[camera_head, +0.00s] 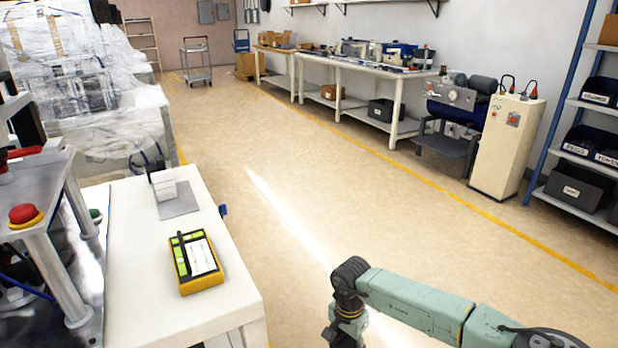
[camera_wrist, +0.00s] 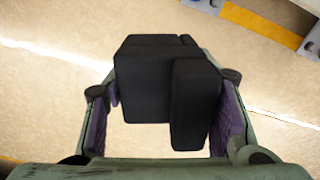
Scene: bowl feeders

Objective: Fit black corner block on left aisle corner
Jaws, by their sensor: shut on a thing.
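My gripper (camera_wrist: 165,115) is shut on a black corner block (camera_wrist: 155,80) in the wrist view. The block sits between the purple-lined fingers; it is dark, stepped and rounded at the edges. It is held above the floor. In the head view my arm reaches in at the bottom right, and the block and fingertips cannot be made out there. A white table (camera_head: 130,290) stands at the left, and its near right corner is visible at the bottom, to the left of my arm. I cannot tell which corner is the left aisle corner.
A yellow device with a white sheet (camera_head: 197,262) and a white card stack on a grey plate (camera_head: 178,200) lie on the table. A grey stand with a red button (camera_head: 24,215) is at the left edge. The aisle floor (camera_head: 330,190) is clear.

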